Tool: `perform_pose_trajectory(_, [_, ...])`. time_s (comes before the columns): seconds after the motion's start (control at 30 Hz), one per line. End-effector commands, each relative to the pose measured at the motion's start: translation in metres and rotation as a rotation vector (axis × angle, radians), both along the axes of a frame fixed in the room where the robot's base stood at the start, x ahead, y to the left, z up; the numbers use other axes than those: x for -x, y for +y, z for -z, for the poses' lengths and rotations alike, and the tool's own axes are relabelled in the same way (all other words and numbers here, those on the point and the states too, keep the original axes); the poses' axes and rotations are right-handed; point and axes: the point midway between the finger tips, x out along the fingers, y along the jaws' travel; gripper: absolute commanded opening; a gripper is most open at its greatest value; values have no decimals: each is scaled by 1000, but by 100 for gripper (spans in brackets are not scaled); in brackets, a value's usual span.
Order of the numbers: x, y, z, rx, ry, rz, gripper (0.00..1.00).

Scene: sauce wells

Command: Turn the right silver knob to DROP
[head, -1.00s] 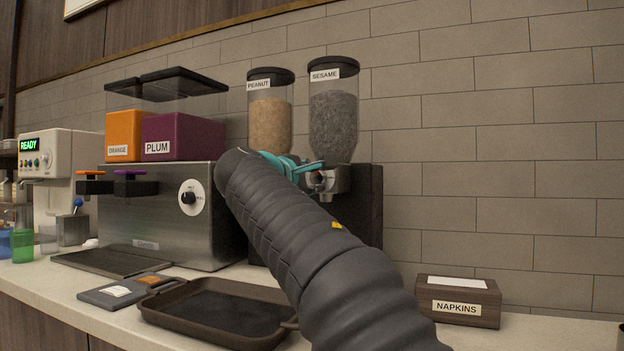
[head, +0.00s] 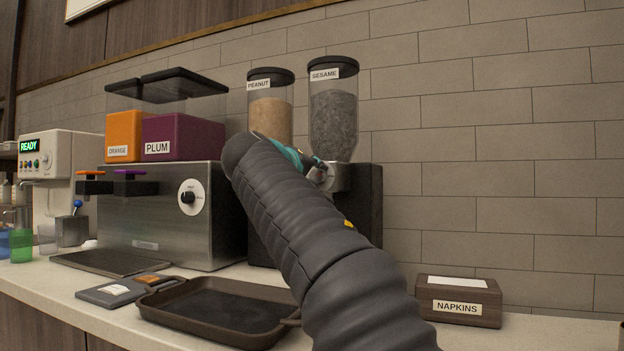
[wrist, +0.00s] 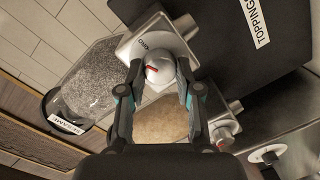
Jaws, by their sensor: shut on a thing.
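The right silver knob (wrist: 160,70) is a round metal knob with a red mark, on the pale metal housing below the sesame hopper (head: 334,120). In the wrist view the red mark lies on the knob's left half, with small dark lettering (wrist: 143,44) on the housing above it, too small to read surely. My gripper (wrist: 159,78) has one finger on each side of the knob and is shut on it. In the head view my gripper (head: 320,163) is at the sesame outlet, and my arm and fingers partly hide the knob.
The peanut hopper (head: 270,118) stands close on the left, with its own silver knob (wrist: 222,133) near my right finger in the wrist view. A steel sauce dispenser (head: 160,225) stands further left. A dark tray (head: 215,305) and a napkin box (head: 458,302) are on the counter.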

Motion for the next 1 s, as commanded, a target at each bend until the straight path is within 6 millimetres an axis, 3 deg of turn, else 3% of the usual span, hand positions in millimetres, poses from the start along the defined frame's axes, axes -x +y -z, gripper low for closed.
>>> perform_pose_trajectory(0.4, [0,-2,1,-227,-81,2,0])
perform_pose_trajectory(1.0, [0,-1,1,-277,-97,2,0])
